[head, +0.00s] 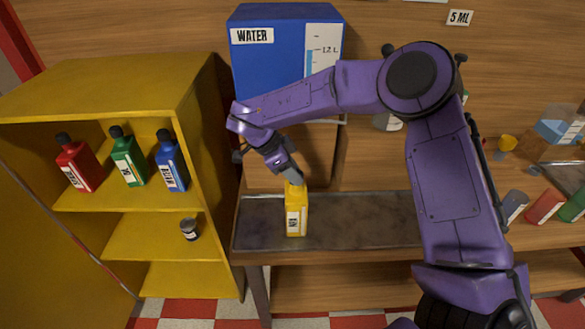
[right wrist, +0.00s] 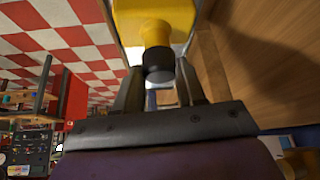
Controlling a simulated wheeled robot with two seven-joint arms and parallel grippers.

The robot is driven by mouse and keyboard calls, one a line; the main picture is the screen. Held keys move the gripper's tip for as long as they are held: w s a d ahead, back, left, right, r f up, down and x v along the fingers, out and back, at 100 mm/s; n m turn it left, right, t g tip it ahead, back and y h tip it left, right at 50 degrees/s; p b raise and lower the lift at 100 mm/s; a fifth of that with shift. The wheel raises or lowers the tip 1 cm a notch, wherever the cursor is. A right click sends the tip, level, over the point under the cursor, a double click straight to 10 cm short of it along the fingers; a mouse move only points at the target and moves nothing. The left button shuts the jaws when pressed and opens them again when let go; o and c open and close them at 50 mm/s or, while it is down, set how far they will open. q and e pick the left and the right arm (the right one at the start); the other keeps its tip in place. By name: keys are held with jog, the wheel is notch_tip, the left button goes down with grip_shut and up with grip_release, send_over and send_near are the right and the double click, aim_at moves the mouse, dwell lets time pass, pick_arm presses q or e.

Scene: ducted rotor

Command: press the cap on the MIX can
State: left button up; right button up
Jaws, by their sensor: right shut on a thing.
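A yellow can (head: 296,215) with a white label stands upright on the grey tray-like top of the bench. The label's lettering is too small to read surely; it is the only yellow can I see. My right gripper (head: 291,179) comes down on the can's top from above and hides it in the head view. In the right wrist view, the yellow can (right wrist: 150,18) has a black cap (right wrist: 158,65) at the end of its neck. The fingers of my right gripper (right wrist: 160,72) are shut on the cap from both sides. My left gripper is not in view.
A yellow shelf (head: 110,85) at left holds red (head: 78,165), green (head: 127,160) and blue (head: 170,165) bottles, with a small dark jar (head: 190,230) below. A blue WATER tank (head: 265,70) stands behind the can. The grey top (head: 370,220) is clear right of the can.

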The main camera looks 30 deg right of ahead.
jog(key=shift+p, duration=0.4)
dwell(0.4)
dwell(0.4)
jog(key=o, duration=1.6)
jog(key=shift+c, duration=0.2)
notch_tip(320, 180, up, 5)
jog(key=p, duration=0.5)
jog(key=shift+f, duration=0.1)
jog(key=shift+r+p, duration=0.8)
jog(key=shift+r, duration=0.3)
grip_shut()
jog(key=shift+f, duration=0.1)
jog(key=shift+f+b, duration=1.25)
jog(key=shift+f, duration=1.3)
